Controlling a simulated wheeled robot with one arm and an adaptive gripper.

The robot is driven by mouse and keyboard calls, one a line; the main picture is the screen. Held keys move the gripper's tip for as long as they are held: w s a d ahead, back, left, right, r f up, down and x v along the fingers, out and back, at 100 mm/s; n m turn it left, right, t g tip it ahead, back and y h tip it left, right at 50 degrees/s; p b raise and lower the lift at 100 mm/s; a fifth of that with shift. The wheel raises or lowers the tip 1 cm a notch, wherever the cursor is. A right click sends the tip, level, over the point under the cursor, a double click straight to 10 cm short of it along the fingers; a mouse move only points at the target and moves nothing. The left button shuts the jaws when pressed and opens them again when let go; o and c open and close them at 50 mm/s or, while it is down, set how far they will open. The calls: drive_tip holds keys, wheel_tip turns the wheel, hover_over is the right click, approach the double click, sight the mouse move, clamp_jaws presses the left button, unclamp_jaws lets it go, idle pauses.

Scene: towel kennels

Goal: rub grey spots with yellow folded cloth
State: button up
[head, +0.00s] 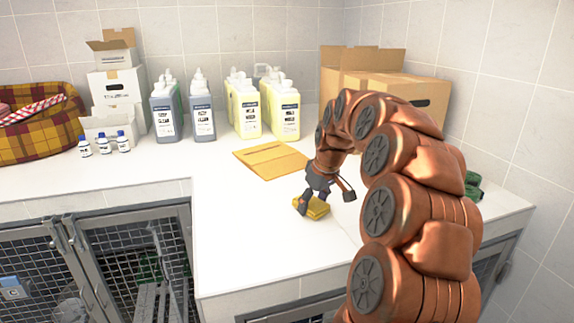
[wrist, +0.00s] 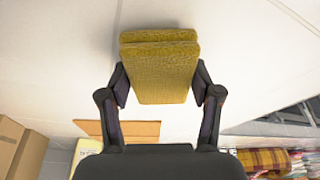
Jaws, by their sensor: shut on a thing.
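The yellow folded cloth (head: 316,208) is at my gripper (head: 322,200), low over the white counter in the head view. In the wrist view the cloth (wrist: 158,70) is a thick folded pad between the two dark fingers of my gripper (wrist: 158,85), which are shut on its sides. Whether the cloth touches the counter (head: 255,235) I cannot tell. I see no clear grey spots on the counter in either view; my arm hides part of the surface to the right.
An orange-brown envelope (head: 271,160) lies flat behind the cloth. Several large bottles (head: 247,108), small bottles (head: 103,145) and cardboard boxes (head: 385,85) line the back. A plaid basket (head: 38,125) is at left. Wire-door kennels (head: 110,260) are below. The counter's front middle is clear.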

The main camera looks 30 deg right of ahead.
drive_tip(key=r, duration=0.3)
drive_tip(key=shift+d+r+p, duration=0.2)
drive_tip(key=shift+p, duration=0.1)
drive_tip(key=shift+r+p, duration=0.55)
drive_tip(key=shift+r, duration=1.35)
